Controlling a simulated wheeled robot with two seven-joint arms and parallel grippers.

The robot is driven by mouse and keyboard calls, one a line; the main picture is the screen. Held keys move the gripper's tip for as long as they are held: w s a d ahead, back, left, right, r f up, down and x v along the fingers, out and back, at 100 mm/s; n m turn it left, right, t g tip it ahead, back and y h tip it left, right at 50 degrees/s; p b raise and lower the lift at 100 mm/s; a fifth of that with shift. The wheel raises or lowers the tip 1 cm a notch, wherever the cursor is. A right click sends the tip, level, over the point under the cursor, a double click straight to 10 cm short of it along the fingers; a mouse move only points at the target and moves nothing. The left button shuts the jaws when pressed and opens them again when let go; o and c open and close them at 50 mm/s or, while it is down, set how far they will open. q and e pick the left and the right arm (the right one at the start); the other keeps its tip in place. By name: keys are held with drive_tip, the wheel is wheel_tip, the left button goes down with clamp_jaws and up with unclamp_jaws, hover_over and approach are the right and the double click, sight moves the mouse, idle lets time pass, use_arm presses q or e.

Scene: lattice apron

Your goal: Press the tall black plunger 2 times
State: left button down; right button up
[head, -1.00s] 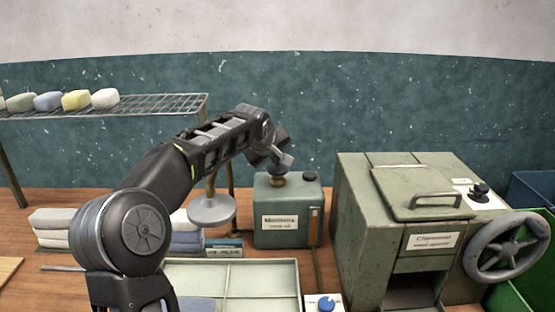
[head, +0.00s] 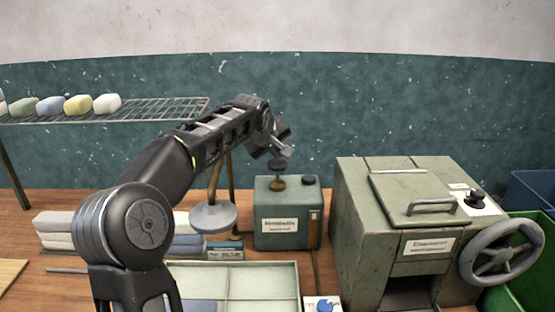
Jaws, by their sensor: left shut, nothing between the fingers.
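The tall black plunger (head: 277,164) stands upright on a brass collar at the top left of a green labelled box (head: 285,212). My left gripper (head: 282,152) is shut and empty, pointing down just above the plunger's head. I cannot tell whether its tips touch the head or hang slightly clear of it. A low dark cap (head: 308,180) sits on the same box, to the right of the plunger. My right gripper is not in view.
A green machine (head: 385,220) with a handwheel (head: 501,252) stands to the right. A wire rack (head: 150,108) with soap bars is at the left. Below are a pale tray (head: 250,268), folded cloths (head: 55,230) and a blue button (head: 325,305). A round grey disc (head: 212,217) hangs beside the box.

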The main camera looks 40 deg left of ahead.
sight(276, 164)
use_arm(q)
drive_tip(key=shift+r, duration=0.2)
drive_tip(key=shift+r+p, duration=1.9)
drive_tip(key=shift+r, duration=0.55)
